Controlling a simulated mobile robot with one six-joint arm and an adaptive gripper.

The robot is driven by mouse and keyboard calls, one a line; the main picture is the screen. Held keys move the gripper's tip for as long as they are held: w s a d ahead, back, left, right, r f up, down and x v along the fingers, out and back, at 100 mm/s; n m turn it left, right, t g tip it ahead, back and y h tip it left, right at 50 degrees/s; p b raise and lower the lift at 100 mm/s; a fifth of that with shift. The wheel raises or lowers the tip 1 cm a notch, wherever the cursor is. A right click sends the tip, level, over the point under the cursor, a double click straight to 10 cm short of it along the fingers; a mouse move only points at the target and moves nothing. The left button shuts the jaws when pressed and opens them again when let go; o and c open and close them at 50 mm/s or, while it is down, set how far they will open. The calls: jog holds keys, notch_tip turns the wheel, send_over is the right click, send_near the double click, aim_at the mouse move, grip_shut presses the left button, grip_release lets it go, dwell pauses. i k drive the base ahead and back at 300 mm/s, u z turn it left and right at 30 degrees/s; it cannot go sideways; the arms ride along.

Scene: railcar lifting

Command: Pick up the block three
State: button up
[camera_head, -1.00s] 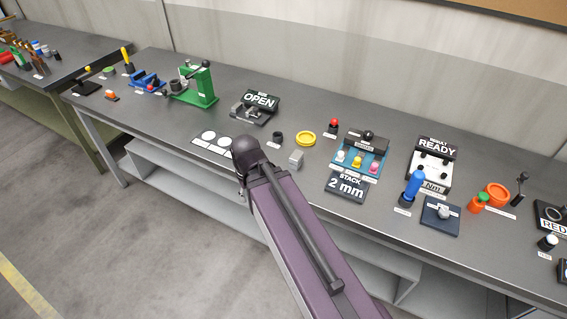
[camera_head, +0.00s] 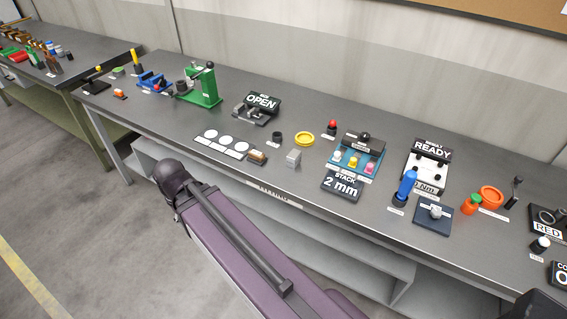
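No label reading "block three" can be made out. A small light-grey block (camera_head: 293,158) stands on the bench near its front edge. A small brown and dark piece (camera_head: 257,158) lies to its left, beside a white plate with several round discs (camera_head: 218,142). I cannot tell which of these, if any, is block three. My purple arm crosses the lower middle, with its dark joint in front of the bench edge. My gripper does not show.
A second table (camera_head: 90,72) stands at far left.

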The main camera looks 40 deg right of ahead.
aim_at(293, 158)
jog(key=u, duration=0.15)
jog(key=k, duration=1.45)
jog(key=z, duration=1.35)
jog(key=i, duration=0.95)
jog(key=u, duration=0.1)
